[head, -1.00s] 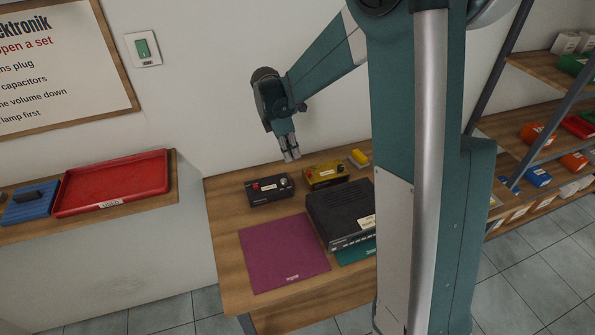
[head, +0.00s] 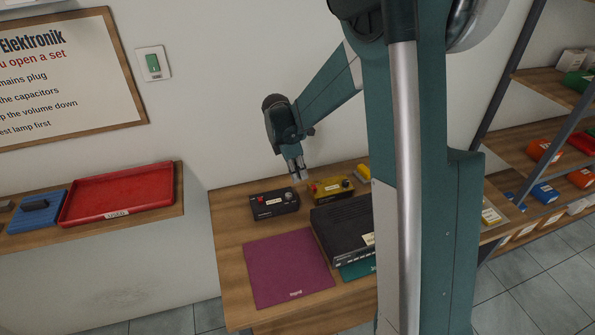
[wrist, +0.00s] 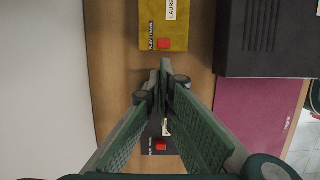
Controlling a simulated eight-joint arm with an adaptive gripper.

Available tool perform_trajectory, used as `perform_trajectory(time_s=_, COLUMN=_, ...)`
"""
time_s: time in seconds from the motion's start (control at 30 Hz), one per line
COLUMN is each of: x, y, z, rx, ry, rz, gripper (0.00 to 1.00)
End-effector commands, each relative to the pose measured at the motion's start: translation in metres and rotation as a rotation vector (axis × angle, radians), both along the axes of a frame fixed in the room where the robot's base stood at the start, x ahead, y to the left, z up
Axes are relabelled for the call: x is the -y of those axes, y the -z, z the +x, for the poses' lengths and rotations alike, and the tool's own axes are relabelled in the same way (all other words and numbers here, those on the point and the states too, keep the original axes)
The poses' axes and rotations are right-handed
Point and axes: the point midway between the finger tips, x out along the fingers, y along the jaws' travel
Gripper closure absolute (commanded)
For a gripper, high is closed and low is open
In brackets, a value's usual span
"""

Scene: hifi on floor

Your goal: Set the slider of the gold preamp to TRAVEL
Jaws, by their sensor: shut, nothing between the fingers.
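The gold preamp (head: 333,188) is a yellow box at the back of the bench, right of a black box. In the wrist view the gold preamp (wrist: 178,30) is at the top, with a red slider knob (wrist: 165,44) and a small black lettered strip beside it. The knob sits near the strip's lower end in that view; the lettering is too small to read surely. My gripper (head: 299,178) is shut and empty, pointing down above the back of the bench. In the wrist view its fingertips (wrist: 166,65) appear just below the gold preamp, apart from the knob.
A similar black box (head: 273,203) with a red knob stands left of the gold preamp, partly hidden behind my fingers in the wrist view. A larger black unit (head: 345,232) stands in front. A purple mat (head: 287,268) lies bare at the front left.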

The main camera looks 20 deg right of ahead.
Motion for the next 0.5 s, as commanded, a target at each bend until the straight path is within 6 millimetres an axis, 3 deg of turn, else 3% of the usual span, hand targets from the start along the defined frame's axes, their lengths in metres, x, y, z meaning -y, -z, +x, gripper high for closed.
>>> perform_trajectory(time_s=0.3, x=0.01, y=0.038, z=0.0, rx=0.0, ry=0.0, rz=0.0, gripper=1.0)
perform_trajectory(time_s=0.5, x=0.013, y=0.054, z=0.0, rx=0.0, ry=0.0, rz=0.0, gripper=1.0)
